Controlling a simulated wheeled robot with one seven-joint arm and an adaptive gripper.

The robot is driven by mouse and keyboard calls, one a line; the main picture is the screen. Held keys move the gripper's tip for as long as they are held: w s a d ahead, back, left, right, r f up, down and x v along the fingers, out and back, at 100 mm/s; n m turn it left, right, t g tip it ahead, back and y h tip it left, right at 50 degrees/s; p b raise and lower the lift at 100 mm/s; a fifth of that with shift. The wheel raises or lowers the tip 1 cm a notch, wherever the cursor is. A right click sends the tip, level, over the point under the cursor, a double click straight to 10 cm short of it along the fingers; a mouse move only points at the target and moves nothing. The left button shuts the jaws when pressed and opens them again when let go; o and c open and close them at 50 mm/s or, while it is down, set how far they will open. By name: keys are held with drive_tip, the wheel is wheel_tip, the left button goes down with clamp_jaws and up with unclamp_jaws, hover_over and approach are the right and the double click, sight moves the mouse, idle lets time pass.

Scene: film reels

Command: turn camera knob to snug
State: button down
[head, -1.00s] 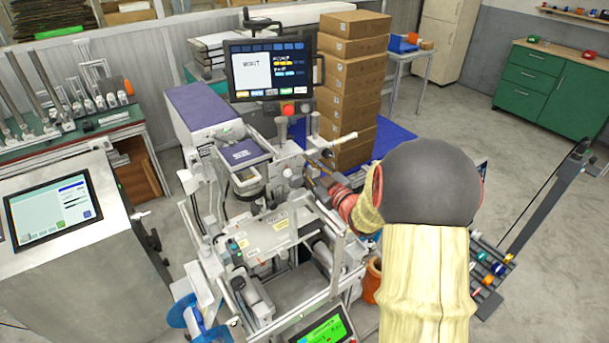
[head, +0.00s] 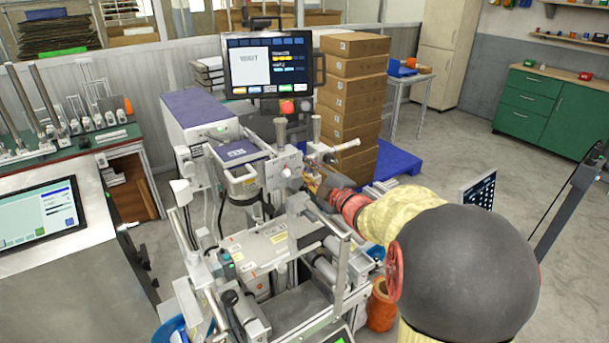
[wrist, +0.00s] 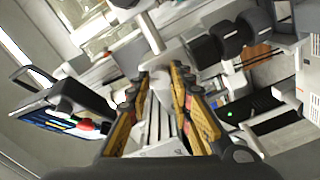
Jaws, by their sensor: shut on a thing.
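My gripper (head: 315,181) reaches in from the right to the upright part of the grey machine (head: 278,170). In the wrist view my gripper (wrist: 157,85) has its yellow-and-black fingers on either side of a pale grey cylindrical part (wrist: 163,92), closed on it. This part appears to be the camera knob; its far end and any marks on it are hidden. A pale bar (wrist: 150,33) runs just beyond the fingertips. In the head view the knob cannot be made out behind my fingers and arm.
Grey-topped levers (head: 280,132) stand just above my gripper. A monitor (head: 270,65) with a red button below it is behind. Stacked cardboard boxes (head: 352,85) stand close behind the gripper. The floor to the right (head: 440,150) is mostly clear.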

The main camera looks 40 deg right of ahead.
drive_tip(key=shift+f, duration=0.1)
idle(0.4)
drive_tip(key=c, duration=1.6)
unclamp_jaws()
